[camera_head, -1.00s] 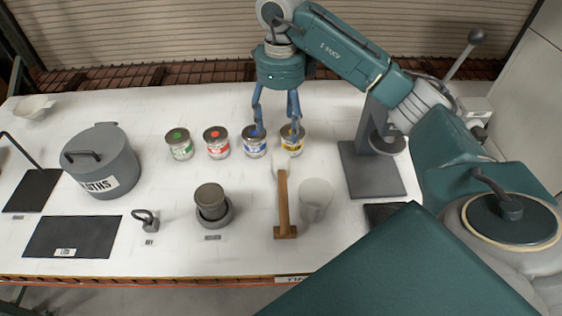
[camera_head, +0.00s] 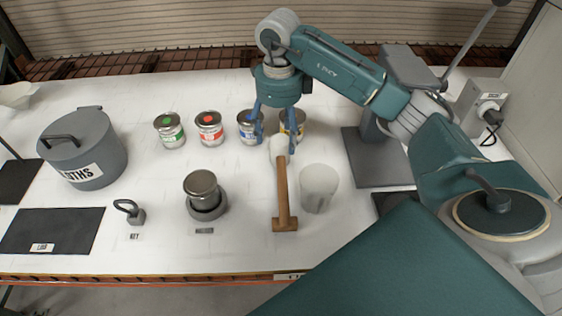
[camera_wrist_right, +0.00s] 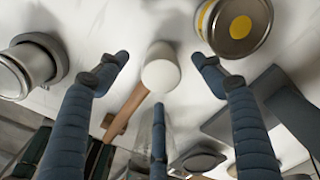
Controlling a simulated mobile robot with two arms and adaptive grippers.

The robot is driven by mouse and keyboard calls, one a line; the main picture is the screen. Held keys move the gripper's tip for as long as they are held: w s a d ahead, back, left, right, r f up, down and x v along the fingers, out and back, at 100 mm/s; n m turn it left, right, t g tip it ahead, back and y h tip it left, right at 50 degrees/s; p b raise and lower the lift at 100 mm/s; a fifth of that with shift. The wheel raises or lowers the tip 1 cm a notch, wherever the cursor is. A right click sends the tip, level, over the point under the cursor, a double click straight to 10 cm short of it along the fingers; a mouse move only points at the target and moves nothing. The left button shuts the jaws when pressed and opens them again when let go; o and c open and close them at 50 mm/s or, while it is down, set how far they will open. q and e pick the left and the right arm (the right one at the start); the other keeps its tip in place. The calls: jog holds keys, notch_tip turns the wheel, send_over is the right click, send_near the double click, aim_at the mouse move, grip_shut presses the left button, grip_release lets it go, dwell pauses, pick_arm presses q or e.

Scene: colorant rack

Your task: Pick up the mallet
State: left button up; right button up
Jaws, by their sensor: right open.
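The mallet lies on the white table, with a wooden handle (camera_head: 281,190) and a pale head (camera_head: 279,146) at the far end. In the right wrist view its white head (camera_wrist_right: 160,70) shows between the fingers, with the handle (camera_wrist_right: 127,108) running down and left. My right gripper (camera_head: 276,138) is open above the mallet head, its fingers spread to either side; it also shows in the right wrist view (camera_wrist_right: 160,62). Nothing is held. My left gripper is not in view.
Paint cans with green (camera_head: 170,131), red (camera_head: 210,129), blue (camera_head: 250,127) and yellow (camera_head: 294,121) marks stand behind. A translucent cup (camera_head: 319,188) stands right of the handle. A lidded grey pot (camera_head: 88,150) is at the left. A grey stand (camera_head: 378,160) is at the right.

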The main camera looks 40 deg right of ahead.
aim_at(279, 152)
jog(key=shift+f, duration=0.8)
jog(key=shift+f+p, duration=0.35)
jog(key=shift+p, duration=0.1)
notch_tip(279, 152, down, 4)
jog(key=shift+s+a+r+p, duration=0.1)
jog(key=shift+r+p, duration=0.1)
jog(key=shift+p, duration=0.8)
jog(key=shift+f, duration=0.5)
jog(key=c, duration=1.5)
